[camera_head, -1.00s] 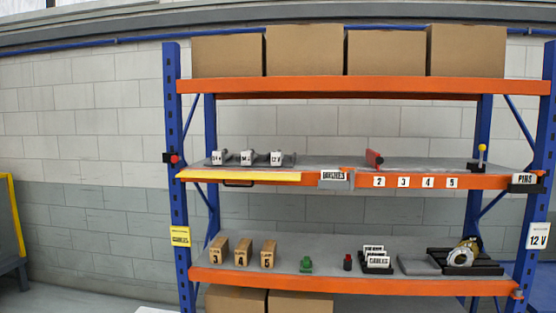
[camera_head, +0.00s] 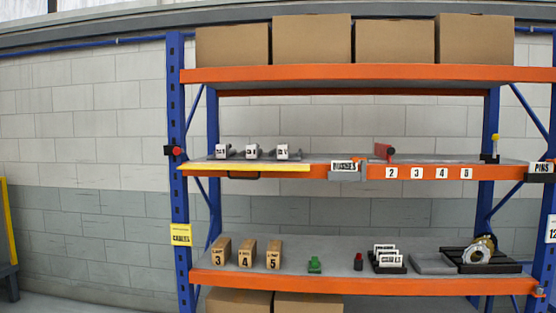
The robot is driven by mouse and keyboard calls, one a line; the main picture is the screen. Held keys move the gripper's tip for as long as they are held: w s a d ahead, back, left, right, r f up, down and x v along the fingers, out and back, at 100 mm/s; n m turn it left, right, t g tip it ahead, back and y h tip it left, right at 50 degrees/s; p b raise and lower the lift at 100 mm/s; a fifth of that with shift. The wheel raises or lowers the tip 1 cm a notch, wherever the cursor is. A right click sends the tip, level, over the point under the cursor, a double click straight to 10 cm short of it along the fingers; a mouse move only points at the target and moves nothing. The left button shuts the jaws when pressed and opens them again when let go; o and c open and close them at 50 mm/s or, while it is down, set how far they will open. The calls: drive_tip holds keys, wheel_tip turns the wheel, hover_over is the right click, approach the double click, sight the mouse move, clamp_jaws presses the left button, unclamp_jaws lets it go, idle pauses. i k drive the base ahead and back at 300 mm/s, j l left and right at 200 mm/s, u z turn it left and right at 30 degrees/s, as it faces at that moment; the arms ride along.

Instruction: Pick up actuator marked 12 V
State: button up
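Three small grey actuators with white labels stand in a row at the left of the middle shelf: a left one (camera_head: 223,152), a middle one (camera_head: 252,152) and a right one (camera_head: 282,152). Their labels are too small to read surely now; in the earlier frame the right one seems to read 12 V. A white sign (camera_head: 552,229) on the right blue post, cut by the picture edge, shows "12". My gripper is not in view.
The middle shelf has an orange beam (camera_head: 400,173) with number tags, a yellow strip (camera_head: 245,168) below the actuators and a red part (camera_head: 384,151). The lower shelf holds numbered boxes (camera_head: 246,254), a green part (camera_head: 314,265) and a dark fixture (camera_head: 490,267). Cardboard boxes (camera_head: 311,46) fill the top.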

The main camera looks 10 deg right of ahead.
sight(283, 151)
drive_tip(key=i+j, duration=1.5)
drive_tip(key=j+z, duration=0.05)
drive_tip(key=j, duration=0.05)
